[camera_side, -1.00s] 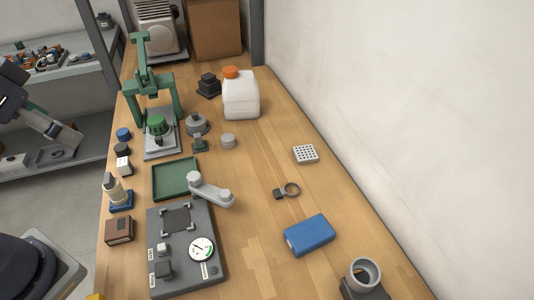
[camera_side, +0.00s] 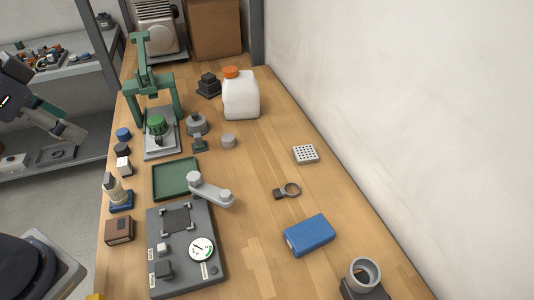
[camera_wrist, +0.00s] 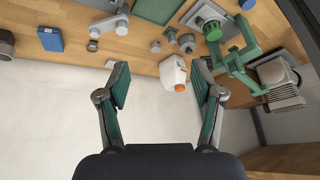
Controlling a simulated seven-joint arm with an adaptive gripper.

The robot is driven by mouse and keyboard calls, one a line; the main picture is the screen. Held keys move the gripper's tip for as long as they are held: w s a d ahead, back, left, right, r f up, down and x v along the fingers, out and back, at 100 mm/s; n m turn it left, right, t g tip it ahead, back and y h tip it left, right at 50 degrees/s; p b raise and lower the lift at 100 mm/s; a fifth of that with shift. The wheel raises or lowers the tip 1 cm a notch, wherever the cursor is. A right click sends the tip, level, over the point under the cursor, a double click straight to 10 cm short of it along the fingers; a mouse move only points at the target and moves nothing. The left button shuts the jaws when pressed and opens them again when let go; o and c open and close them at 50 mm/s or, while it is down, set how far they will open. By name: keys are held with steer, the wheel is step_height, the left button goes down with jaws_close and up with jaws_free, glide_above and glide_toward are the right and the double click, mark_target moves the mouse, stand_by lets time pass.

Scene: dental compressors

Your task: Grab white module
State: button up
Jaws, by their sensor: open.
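Several small white or pale things could be the white module, and I cannot tell which is meant. A small white block with a dark side (camera_side: 124,166) stands at the left edge of the bench. A white block with a grid of holes (camera_side: 305,154) lies at the right near the wall. A small white cube (camera_side: 163,249) sits on the grey gauge panel (camera_side: 210,276). My gripper (camera_wrist: 162,84) is open and empty in the wrist view, its green-padded fingers wide apart. Its fingertips are not visible in the side view.
A white jug with an orange cap (camera_side: 241,98) and a green press (camera_side: 150,85) stand toward the back. A green tray (camera_side: 175,179), a blue box (camera_side: 309,235) and a ring clamp (camera_side: 290,190) lie nearer. Bare wood is free around the clamp. A wall bounds the right.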

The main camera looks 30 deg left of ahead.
steer(key=w+a+r+m+g, duration=0.1)
steer(key=w+a+m, duration=0.1)
steer(key=w+m, duration=0.35)
steer(key=g, duration=0.5)
glide_above(122, 161)
steer(key=shift+m, duration=0.45)
step_height(122, 161, down, 22)
steer(key=shift+d+f, duration=0.15)
steer(key=shift+f, duration=0.05)
step_height(122, 161, down, 6)
steer(key=shift+s+r, duration=0.1)
steer(key=c, duration=1.3)
steer(key=shift+o, duration=0.2)
